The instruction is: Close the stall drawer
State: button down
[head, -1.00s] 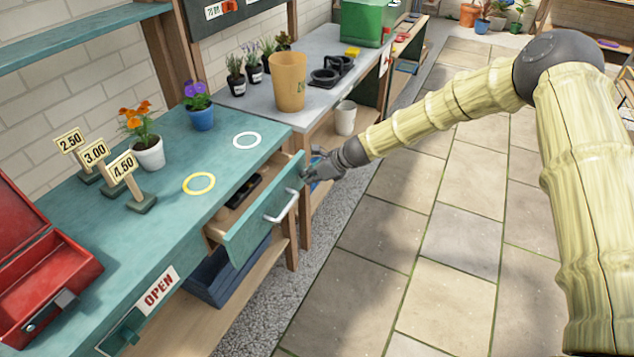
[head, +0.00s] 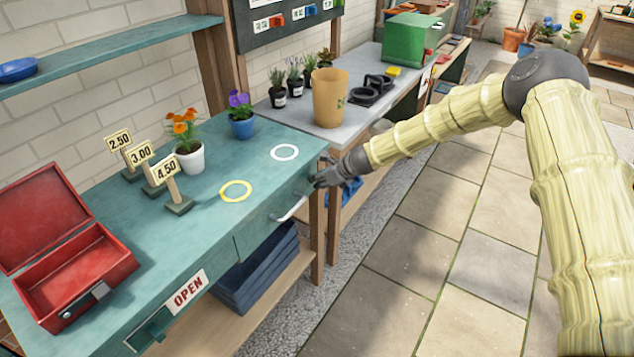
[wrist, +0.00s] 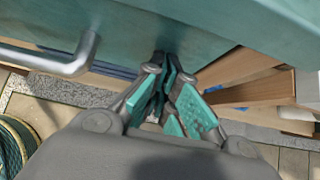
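The stall drawer (head: 262,222) has a teal front with a silver bar handle (head: 290,208). In the head view its front looks flush with the teal stall counter (head: 225,160), and no opening shows above it. My gripper (head: 318,180) is at the right end of the drawer front, beside the handle. In the wrist view the fingers (wrist: 170,70) are drawn together with nothing between them, and their tips are against or very near the teal face (wrist: 200,25). The handle (wrist: 50,60) is to their left there, free of the gripper.
On the counter are a red cash box (head: 75,270), price signs (head: 168,182), flower pots (head: 190,158) and yellow and white rings. A blue crate (head: 255,268) sits on the shelf below. The grey potting bench (head: 310,108) stands behind. The paved floor to the right is clear.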

jog(key=shift+w+a+r, duration=0.1)
jog(key=shift+a+r, duration=0.05)
jog(key=shift+r, duration=0.1)
jog(key=shift+s+d+f, duration=0.15)
jog(key=shift+s+d, duration=0.05)
jog(key=shift+d, duration=0.15)
jog(key=s+d+f+v, duration=0.1)
jog(key=d+f+v, duration=0.1)
jog(key=v, duration=1)
jog(key=s+d+f+n+g+h, duration=0.1)
jog(key=s+d+f+n+h, duration=0.2)
jog(key=s+f, duration=0.55)
jog(key=s+d+f+n+g+h, duration=0.15)
jog(key=s+f+n, duration=0.25)
jog(key=s+f, duration=0.45)
jog(key=s+d+f+n+g+h, duration=0.1)
jog(key=s+d+f+n, duration=0.25)
jog(key=s+f, duration=0.55)
jog(key=s+d+n, duration=0.3)
jog(key=s+n, duration=0.1)
jog(key=s, duration=0.5)
jog(key=s+d+n+g+h, duration=0.1)
jog(key=s+n, duration=0.4)
jog(key=s, duration=0.5)
jog(key=s+d+n+h, duration=0.1)
jog(key=s+d+n, duration=0.3)
jog(key=s, duration=0.6)
jog(key=shift+d+f+b, duration=0.25)
jog(key=shift+d+b, duration=0.05)
jog(key=shift+b, duration=0.15)
